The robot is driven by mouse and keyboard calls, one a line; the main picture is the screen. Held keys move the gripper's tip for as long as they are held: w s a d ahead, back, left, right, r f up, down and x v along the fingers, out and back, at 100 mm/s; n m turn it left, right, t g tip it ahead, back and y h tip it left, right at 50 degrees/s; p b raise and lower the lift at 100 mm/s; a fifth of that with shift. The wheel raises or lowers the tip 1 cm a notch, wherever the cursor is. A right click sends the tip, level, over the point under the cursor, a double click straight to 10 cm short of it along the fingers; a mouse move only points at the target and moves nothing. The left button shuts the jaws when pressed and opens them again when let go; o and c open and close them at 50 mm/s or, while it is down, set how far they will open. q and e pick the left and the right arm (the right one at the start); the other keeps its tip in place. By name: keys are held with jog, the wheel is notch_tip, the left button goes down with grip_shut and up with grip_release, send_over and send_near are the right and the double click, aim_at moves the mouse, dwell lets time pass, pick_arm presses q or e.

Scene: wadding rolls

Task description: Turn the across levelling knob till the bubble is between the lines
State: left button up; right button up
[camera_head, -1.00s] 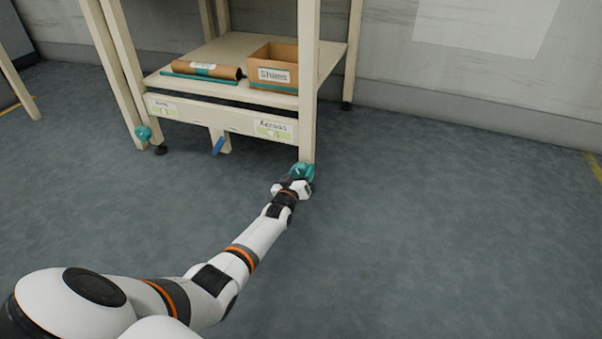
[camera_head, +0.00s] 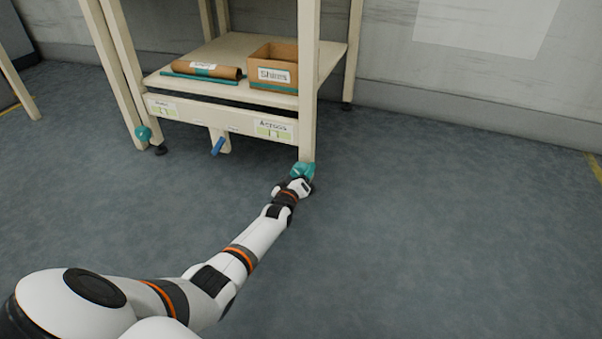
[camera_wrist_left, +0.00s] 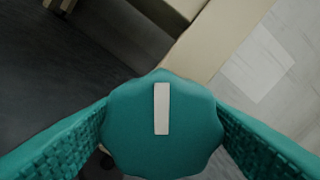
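The across levelling knob (camera_head: 303,168) is teal and sits at the foot of the bench's front right leg. In the left wrist view the knob (camera_wrist_left: 145,125) has a scalloped edge and a white bar mark, which stands nearly upright in the picture. My left gripper (camera_wrist_left: 162,115) has its teal, ribbed fingers against both sides of the knob; in the head view the gripper (camera_head: 302,176) partly covers it. The across level (camera_head: 273,132) is a small pale-green vial under the "Across" label; its bubble is too small to place against the lines. My right gripper is not in view.
A second teal knob (camera_head: 143,134) is at the left front leg, below another labelled level (camera_head: 162,110). A blue lever (camera_head: 218,146) hangs mid-rail. A brown roll (camera_head: 207,70) and a "Shims" box (camera_head: 272,68) lie on the shelf (camera_head: 232,50). The floor to the right is clear.

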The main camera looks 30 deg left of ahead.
pick_arm(q)
jog(key=shift+o, duration=0.8)
jog(key=shift+s+r+p, duration=0.1)
jog(key=shift+s+p, duration=0.1)
jog(key=shift+p, duration=0.1)
jog(key=p+v, duration=0.8)
jog(key=v, duration=0.3)
jog(key=shift+s+p, duration=0.3)
jog(key=shift+p, duration=0.05)
